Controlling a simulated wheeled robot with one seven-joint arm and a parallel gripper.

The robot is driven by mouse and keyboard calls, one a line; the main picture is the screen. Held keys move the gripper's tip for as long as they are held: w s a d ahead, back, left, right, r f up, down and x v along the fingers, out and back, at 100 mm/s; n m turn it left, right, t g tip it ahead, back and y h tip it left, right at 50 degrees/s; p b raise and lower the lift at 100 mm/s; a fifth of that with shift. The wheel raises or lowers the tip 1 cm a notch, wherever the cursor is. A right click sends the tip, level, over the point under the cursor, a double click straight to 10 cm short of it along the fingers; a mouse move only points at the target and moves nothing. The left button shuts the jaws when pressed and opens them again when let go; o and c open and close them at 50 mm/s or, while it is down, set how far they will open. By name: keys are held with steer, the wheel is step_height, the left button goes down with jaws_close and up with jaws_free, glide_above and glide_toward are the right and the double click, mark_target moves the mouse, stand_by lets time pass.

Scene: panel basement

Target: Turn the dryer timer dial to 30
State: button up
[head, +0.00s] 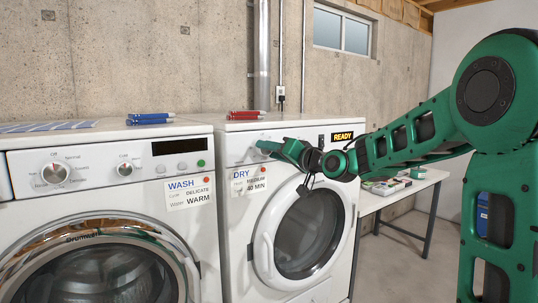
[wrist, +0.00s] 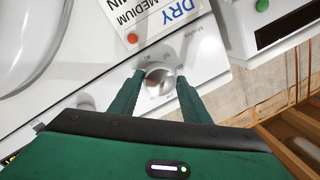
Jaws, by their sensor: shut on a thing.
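The white dryer (head: 228,215) stands right of the washer, with a "READY" display (head: 342,137) at the right of its panel. My green gripper (head: 262,147) reaches the panel from the right and hides the timer dial in the head view. In the wrist view, the silver round timer dial (wrist: 158,82) sits between my two fingers, which are shut on its sides. Small numbers ring the dial, with "Minutes" printed beside it. The pointer is too small to read. A card (head: 249,179) on the dryer reads "DRY", "MEDIUM", "40 MIN".
Blue pens (head: 150,118) lie on the washer and red pens (head: 243,115) on the dryer. A table (head: 400,190) with papers stands at right behind my arm.

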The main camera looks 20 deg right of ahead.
steer(key=shift+n, duration=0.3)
steer(key=o, duration=1)
steer(key=shift+d, duration=0.1)
steer(key=v, duration=1)
steer(key=shift+s+d, duration=0.1)
steer(key=shift+s, duration=0.2)
steer(key=shift+f, duration=0.15)
